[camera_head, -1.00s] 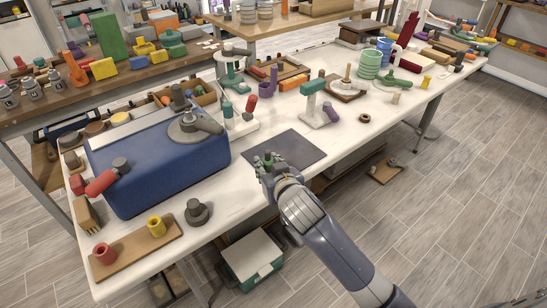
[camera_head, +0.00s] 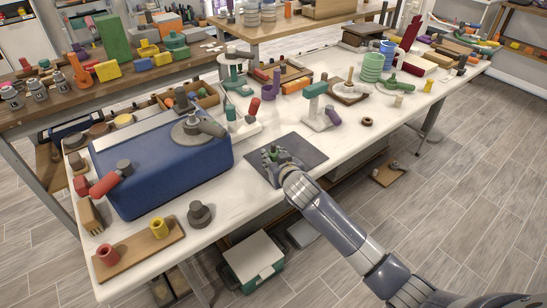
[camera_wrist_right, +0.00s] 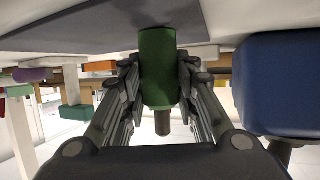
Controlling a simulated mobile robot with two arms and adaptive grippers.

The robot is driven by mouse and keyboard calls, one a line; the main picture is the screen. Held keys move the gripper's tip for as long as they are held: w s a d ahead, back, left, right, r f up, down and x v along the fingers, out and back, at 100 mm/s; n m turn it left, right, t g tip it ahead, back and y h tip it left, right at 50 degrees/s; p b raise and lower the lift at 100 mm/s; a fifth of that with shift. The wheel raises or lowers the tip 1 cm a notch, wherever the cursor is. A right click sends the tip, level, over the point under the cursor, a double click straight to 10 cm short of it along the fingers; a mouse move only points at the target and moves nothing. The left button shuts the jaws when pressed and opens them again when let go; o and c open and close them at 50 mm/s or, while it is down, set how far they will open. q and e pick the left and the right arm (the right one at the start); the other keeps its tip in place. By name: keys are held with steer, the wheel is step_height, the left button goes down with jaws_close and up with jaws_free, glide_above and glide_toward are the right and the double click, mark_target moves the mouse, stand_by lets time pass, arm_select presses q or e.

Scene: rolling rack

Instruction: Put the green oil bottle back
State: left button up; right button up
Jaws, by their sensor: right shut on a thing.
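The green oil bottle (camera_wrist_right: 158,68) is between the fingers of my right gripper (camera_wrist_right: 160,90) in the right wrist view. That view looks upside down, and the bottle's dark neck (camera_wrist_right: 162,122) points away from the table surface, so it looks upright. In the head view my right gripper (camera_head: 273,158) is over the left part of a dark grey mat (camera_head: 308,153), and little of the bottle shows between the fingers. The mat also shows in the wrist view (camera_wrist_right: 95,32). I cannot tell if the bottle's base touches it. My left gripper is not in view.
A big blue box (camera_head: 165,165) stands left of the mat on the white table (camera_head: 240,200). A teal-topped stand (camera_head: 315,105) and a red-handled tool (camera_head: 251,108) stand behind the mat. The table's front edge is close below my right arm.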

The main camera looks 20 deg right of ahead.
steer(key=shift+f, duration=0.1)
steer(key=o, duration=1.1)
steer(key=shift+c, duration=0.2)
steer(key=shift+s+r, duration=0.15)
steer(key=shift+r, duration=0.05)
steer(key=v, duration=1.1)
steer(key=shift+s+r, duration=0.2)
steer(key=shift+s, duration=0.15)
